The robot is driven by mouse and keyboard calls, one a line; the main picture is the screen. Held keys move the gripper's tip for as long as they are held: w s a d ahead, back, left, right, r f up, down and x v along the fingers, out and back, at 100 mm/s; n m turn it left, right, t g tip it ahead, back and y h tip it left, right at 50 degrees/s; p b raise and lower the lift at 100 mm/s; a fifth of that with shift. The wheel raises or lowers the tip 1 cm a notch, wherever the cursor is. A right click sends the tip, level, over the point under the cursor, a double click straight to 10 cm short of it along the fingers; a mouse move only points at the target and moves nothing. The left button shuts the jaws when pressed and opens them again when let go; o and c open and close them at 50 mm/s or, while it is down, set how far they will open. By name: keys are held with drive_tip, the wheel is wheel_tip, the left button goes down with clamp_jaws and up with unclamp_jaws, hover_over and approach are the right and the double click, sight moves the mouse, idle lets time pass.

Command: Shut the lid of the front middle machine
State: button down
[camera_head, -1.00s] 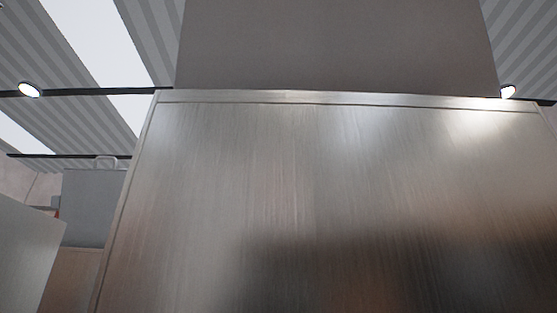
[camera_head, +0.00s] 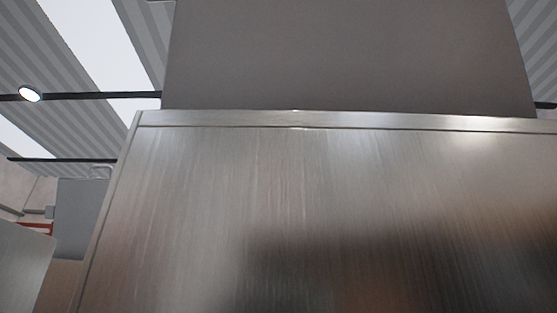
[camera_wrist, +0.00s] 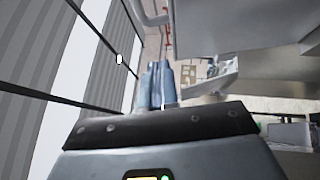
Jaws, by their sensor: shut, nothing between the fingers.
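A large brushed-steel machine front (camera_head: 300,210) fills most of the head view, close to me. A plain grey upright panel (camera_head: 340,60) rises behind its top edge; it looks like a raised lid, but its hinge is hidden. My gripper (camera_wrist: 160,68) shows only in the wrist view, its two blue-grey fingers together and empty. Past the fingers, the wrist view is turned on its side, with the ceiling at the left. A grey panel with a bar handle (camera_wrist: 152,14) is at the top there. I cannot tell which machine it belongs to. The fingers appear apart from it.
At the left of the head view stand another grey unit (camera_head: 82,215) and a nearer pale panel (camera_head: 22,265). A red-edged sign (camera_head: 36,228) is on the wall behind. The wrist view shows pale equipment (camera_wrist: 290,133) at the right. The steel front leaves little room ahead.

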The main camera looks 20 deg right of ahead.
drive_tip(key=shift+w+d+r+p, duration=0.15)
drive_tip(key=shift+w+d+p, duration=0.15)
drive_tip(key=shift+w, duration=0.5)
drive_tip(key=shift+w+d+r+p, duration=0.2)
drive_tip(key=shift+w+p, duration=0.15)
drive_tip(key=shift+w, duration=0.4)
drive_tip(key=shift+w+d+r+p, duration=0.15)
drive_tip(key=shift+w+d+p, duration=0.15)
drive_tip(key=shift+w, duration=0.5)
drive_tip(key=shift+w+d+r, duration=0.2)
drive_tip(key=shift+w, duration=0.35)
drive_tip(key=shift+w+d+r, duration=0.15)
drive_tip(key=shift+w, duration=0.45)
drive_tip(key=shift+w+d+r, duration=0.2)
drive_tip(key=shift+w, duration=0.35)
drive_tip(key=shift+s+a, duration=0.1)
drive_tip(key=shift+a, duration=0.05)
